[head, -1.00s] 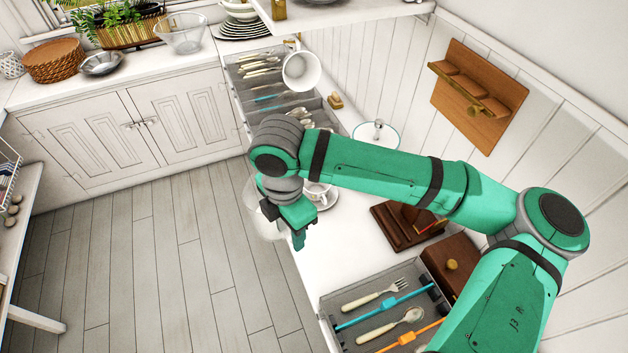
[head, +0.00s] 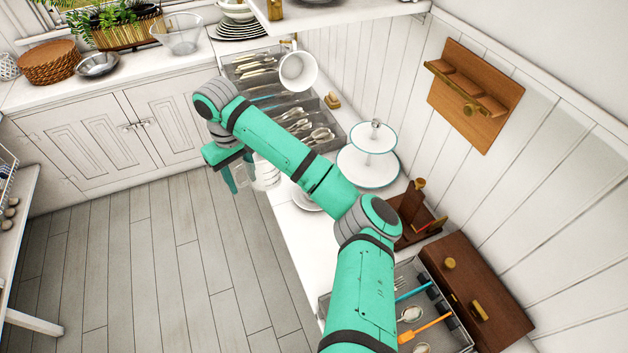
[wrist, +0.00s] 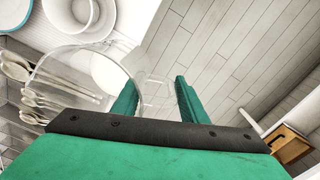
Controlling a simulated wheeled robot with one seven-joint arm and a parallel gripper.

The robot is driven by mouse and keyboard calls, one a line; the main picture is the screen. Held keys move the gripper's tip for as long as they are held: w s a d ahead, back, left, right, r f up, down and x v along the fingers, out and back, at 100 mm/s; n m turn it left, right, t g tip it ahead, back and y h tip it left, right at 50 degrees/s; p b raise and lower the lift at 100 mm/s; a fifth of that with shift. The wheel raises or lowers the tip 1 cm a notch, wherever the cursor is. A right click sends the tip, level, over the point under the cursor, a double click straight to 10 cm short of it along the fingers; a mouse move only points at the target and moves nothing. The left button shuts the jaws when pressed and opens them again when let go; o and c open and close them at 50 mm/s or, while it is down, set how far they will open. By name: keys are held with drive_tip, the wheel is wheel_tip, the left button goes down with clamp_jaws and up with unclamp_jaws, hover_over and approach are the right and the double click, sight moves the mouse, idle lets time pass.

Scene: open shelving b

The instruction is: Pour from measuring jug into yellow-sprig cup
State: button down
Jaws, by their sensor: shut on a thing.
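My gripper (wrist: 157,98) is shut on the clear measuring jug (wrist: 75,68), whose see-through wall shows left of the fingers in the wrist view. In the head view my gripper (head: 238,174) holds the jug (head: 265,174) near the front edge of the counter, partly over the floor. I cannot tell what is in the jug. A white cup (wrist: 83,12) on a saucer shows at the top left of the wrist view, apart from the jug. No yellow sprig is visible on it, so I cannot confirm its pattern. In the head view my arm hides it, leaving a saucer edge (head: 306,202).
A cutlery tray (head: 300,118) lies behind the arm, with a white mug (head: 298,70) hanging above. A two-tier stand (head: 368,167), a wooden rack (head: 415,215) and a brown box (head: 468,295) line the wall. The floor (head: 170,260) is clear.

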sight(250, 179)
drive_tip(key=a+f+m, duration=0.3)
drive_tip(key=f+m, duration=0.2)
drive_tip(key=f, duration=0.2)
drive_tip(key=shift+w+r, duration=0.1)
drive_tip(key=shift+r, duration=0.05)
drive_tip(key=shift+w+d+r+m+g+y+p, duration=0.1)
drive_tip(key=shift+d+r+g+y, duration=0.05)
drive_tip(key=shift+d+r+y, duration=0.7)
drive_tip(key=shift+w+d+r+m+g+y+p, duration=0.15)
drive_tip(key=shift+d+r+y, duration=0.25)
drive_tip(key=shift+r+y, duration=0.5)
drive_tip(key=shift+w+d+r+m+g+y+p, duration=0.1)
drive_tip(key=shift+d+r+g+y, duration=0.1)
drive_tip(key=shift+d+r+y, duration=0.7)
drive_tip(key=shift+w+d+y, duration=0.15)
drive_tip(key=shift+d+y, duration=0.35)
drive_tip(key=shift+y, duration=0.35)
drive_tip(key=shift+w+d+r+y, duration=0.15)
drive_tip(key=shift+d+r+y, duration=0.25)
drive_tip(key=shift+y, duration=0.3)
drive_tip(key=shift+d, duration=0.1)
drive_tip(key=shift+d+r+g+y+p, duration=0.3)
drive_tip(key=shift+d+r+y+p, duration=0.1)
drive_tip(key=shift+p, duration=0.3)
